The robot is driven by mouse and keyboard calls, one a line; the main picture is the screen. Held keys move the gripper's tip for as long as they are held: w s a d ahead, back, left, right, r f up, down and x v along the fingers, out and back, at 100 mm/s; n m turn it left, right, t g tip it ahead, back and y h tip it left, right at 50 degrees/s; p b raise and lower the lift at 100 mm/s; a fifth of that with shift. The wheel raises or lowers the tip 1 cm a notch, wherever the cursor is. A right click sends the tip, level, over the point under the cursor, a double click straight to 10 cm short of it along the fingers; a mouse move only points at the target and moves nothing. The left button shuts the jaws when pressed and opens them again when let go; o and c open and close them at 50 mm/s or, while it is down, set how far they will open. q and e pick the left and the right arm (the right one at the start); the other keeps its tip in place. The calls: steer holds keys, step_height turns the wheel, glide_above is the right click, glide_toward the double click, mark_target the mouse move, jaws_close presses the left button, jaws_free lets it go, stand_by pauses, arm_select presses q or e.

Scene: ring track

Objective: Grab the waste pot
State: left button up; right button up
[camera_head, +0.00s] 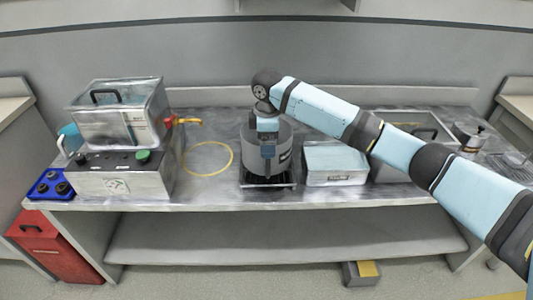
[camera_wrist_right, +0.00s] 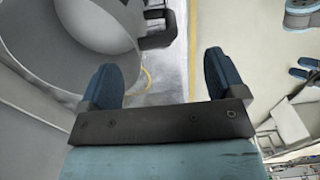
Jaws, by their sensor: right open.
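My left gripper is not in view.
A control box with a clear tank (camera_head: 118,175) stands farther left. A red bin (camera_head: 45,240) stands on the floor.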

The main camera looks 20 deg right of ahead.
mark_target(268, 160)
steer(key=f, duration=0.4)
steer(key=f+b, duration=0.1)
steer(key=f, duration=0.3)
steer(key=shift+w+d, duration=0.15)
steer(key=shift+w, duration=0.05)
steer(key=shift+r, duration=0.1)
steer(key=c, duration=1.2)
